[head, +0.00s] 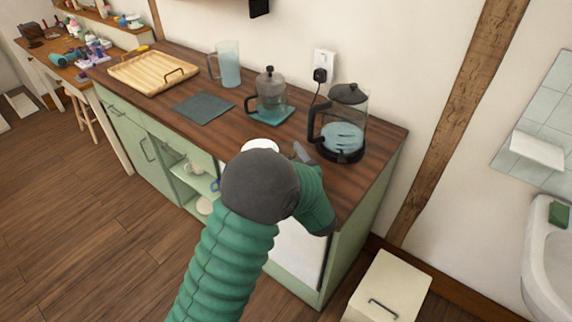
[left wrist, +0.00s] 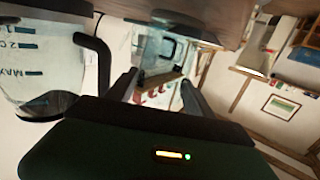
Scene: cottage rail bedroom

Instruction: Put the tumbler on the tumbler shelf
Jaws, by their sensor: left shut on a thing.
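My left gripper (head: 301,152) is over the front of the wooden counter, left of the electric kettle; my own arm hides much of it. In the left wrist view, its two fingers (left wrist: 160,90) are closed on a clear, see-through thing that looks like the tumbler (left wrist: 160,48). The tumbler cannot be made out in the head view. An open shelf (head: 190,181) with cups shows in the green cabinet below the counter; I cannot tell whether it is the tumbler shelf. My right gripper is not in view.
The glass kettle (head: 343,137) stands close to the gripper and fills the left of the wrist view (left wrist: 40,60). A coffee pot (head: 270,92) on a teal mat, a frosted jug (head: 228,66), a dark mat (head: 204,108) and a wooden tray (head: 153,72) stand farther left.

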